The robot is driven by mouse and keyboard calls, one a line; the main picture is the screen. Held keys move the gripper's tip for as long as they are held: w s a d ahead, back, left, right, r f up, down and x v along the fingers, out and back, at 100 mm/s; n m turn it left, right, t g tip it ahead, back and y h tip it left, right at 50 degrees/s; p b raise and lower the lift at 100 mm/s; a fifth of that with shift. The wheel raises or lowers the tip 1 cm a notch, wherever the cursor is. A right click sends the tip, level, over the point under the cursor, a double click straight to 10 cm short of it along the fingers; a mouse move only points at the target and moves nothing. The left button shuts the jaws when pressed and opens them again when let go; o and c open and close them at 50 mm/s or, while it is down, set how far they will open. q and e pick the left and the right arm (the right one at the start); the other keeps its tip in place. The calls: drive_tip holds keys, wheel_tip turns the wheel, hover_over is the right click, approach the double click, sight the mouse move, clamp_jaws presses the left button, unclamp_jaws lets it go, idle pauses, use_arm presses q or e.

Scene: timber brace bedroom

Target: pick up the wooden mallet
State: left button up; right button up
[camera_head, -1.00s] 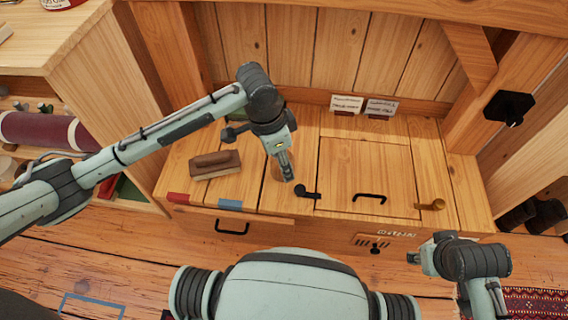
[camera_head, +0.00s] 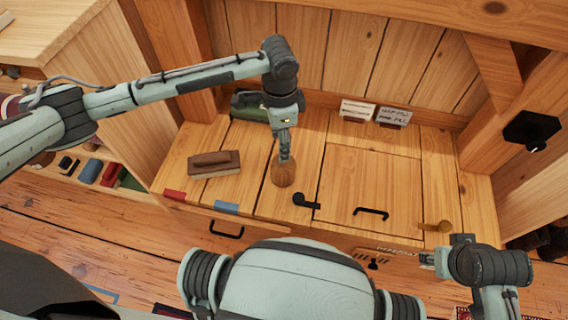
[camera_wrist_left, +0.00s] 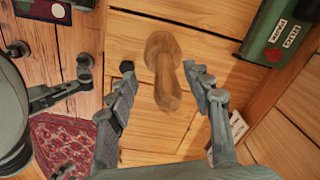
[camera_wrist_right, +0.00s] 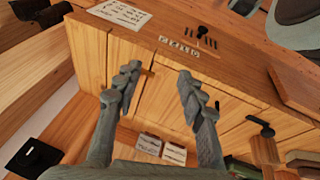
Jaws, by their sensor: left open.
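The wooden mallet (camera_head: 283,173) stands on the wooden bench top, its rounded brown end showing just below my left gripper (camera_head: 285,154). In the left wrist view the mallet (camera_wrist_left: 160,46) shows a rounded head and a handle reaching toward the space between the fingers. My left gripper (camera_wrist_left: 160,86) is open, one finger on each side of the handle with gaps between. My right gripper (camera_head: 428,258) is at the front right of the bench, away from the mallet. In the right wrist view its fingers (camera_wrist_right: 158,76) are apart with nothing between them.
A brown block brush (camera_head: 214,163) lies left of the mallet. A black handle (camera_head: 304,201), a lid pull (camera_head: 370,212) and a brass handle (camera_head: 437,226) are to the right. A green box (camera_head: 250,106) and two cards (camera_head: 357,109) stand at the back.

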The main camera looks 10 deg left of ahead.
sight(282, 175)
use_arm(q)
drive_tip(key=f, duration=0.4)
drive_tip(key=shift+w+d+b, duration=0.15)
drive_tip(key=shift+w+b, duration=0.2)
drive_tip(key=shift+f, duration=0.55)
use_arm(e)
drive_tip(key=shift+s+d+r, duration=0.1)
drive_tip(key=shift+s+r, duration=0.25)
drive_tip(key=shift+r, duration=0.2)
drive_tip(key=shift+s+d+r, duration=0.1)
drive_tip(key=shift+s+r, duration=0.2)
drive_tip(key=shift+r, duration=0.25)
use_arm(q)
drive_tip(key=shift+c, duration=0.4)
drive_tip(key=shift+w, duration=0.1)
clamp_jaws()
use_arm(e)
drive_tip(key=shift+w+a+f, duration=0.1)
drive_tip(key=shift+w+a, duration=0.05)
